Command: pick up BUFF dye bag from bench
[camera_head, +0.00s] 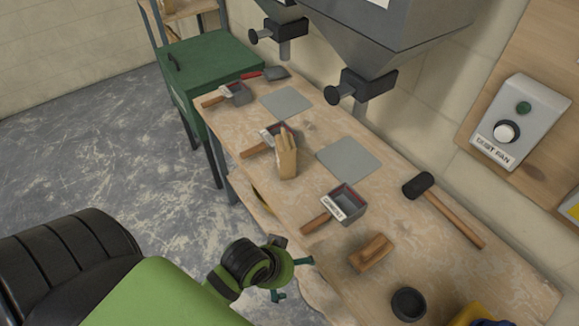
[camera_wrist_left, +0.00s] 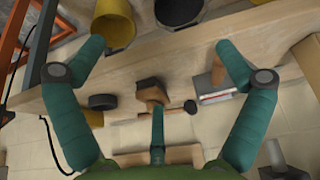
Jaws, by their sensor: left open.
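A tan, paper-like upright packet (camera_head: 287,160) stands on the workbench (camera_head: 398,222), in front of a scoop. It looks like the BUFF dye bag, but I can read no label on it. My left gripper (camera_head: 290,278) is by the bench's near edge, apart from the packet, which is farther along the bench. Its fingers are spread wide and empty in the left wrist view (camera_wrist_left: 160,50). I cannot make out the packet in that view. My right gripper does not show.
A labelled scoop (camera_head: 345,205), a wooden block (camera_head: 372,252), a mallet (camera_head: 445,210) and a dark cup (camera_head: 408,304) lie near my left gripper. Grey pads (camera_head: 348,158) lie below hoppers (camera_head: 385,40). A green cabinet (camera_head: 205,62) stands at the far end.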

